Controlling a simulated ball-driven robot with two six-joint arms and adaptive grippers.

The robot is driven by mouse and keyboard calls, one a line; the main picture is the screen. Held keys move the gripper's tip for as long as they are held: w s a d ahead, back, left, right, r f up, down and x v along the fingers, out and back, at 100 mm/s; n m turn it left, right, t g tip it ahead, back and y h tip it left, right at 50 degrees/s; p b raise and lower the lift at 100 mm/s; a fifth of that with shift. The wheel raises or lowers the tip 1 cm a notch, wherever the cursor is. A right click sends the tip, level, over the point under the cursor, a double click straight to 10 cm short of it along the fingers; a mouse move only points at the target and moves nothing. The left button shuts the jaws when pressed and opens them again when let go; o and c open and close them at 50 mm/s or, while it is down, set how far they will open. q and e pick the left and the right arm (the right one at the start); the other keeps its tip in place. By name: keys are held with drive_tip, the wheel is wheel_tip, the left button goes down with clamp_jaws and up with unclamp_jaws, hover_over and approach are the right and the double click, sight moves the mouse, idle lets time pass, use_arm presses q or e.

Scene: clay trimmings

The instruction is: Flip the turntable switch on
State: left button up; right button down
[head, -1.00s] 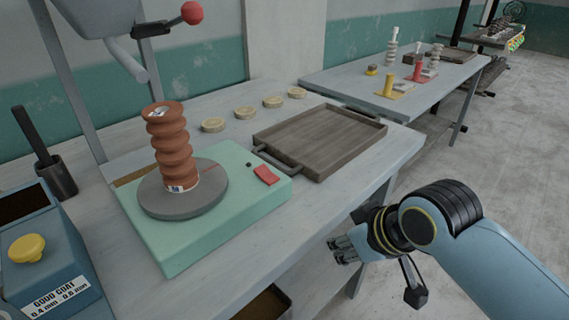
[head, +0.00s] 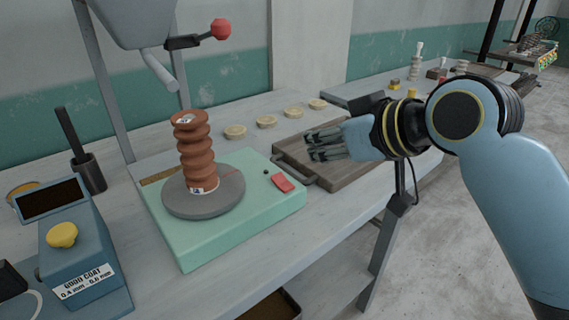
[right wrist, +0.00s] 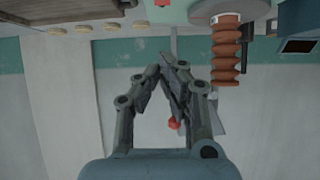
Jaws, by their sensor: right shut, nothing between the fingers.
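The turntable is a mint-green box (head: 215,240) with a round grey wheel (head: 230,200), on the near table in the head view. A brown ribbed clay piece (head: 195,155) stands upright on the wheel; it also shows in the right wrist view (right wrist: 226,50). The red rocker switch (head: 282,183) is on the box's right end, beside a small dark dot. My right gripper (head: 310,144) is shut and empty, above the wooden tray and to the right of the switch, apart from it. It also shows in the right wrist view (right wrist: 172,68). My left gripper is out of view.
A wooden tray (head: 345,180) lies right of the turntable, partly hidden by my right gripper. Several pale discs (head: 266,122) line the table's back. A blue device with a yellow knob (head: 62,235) stands at the left. A red-knobbed lever (head: 219,29) hangs above.

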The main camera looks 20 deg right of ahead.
hover_over(284, 180)
drive_tip(key=s, duration=0.1)
wheel_tip(284, 180, down, 4)
drive_tip(key=shift+d+f, duration=0.15)
drive_tip(key=shift+f, duration=0.1)
drive_tip(key=shift+w+f, duration=0.2)
drive_tip(key=shift+f, duration=0.45)
drive_tip(key=shift+w+f, duration=0.15)
drive_tip(key=shift+f, duration=0.45)
drive_tip(key=shift+w+f, duration=0.2)
drive_tip(key=shift+f, duration=0.55)
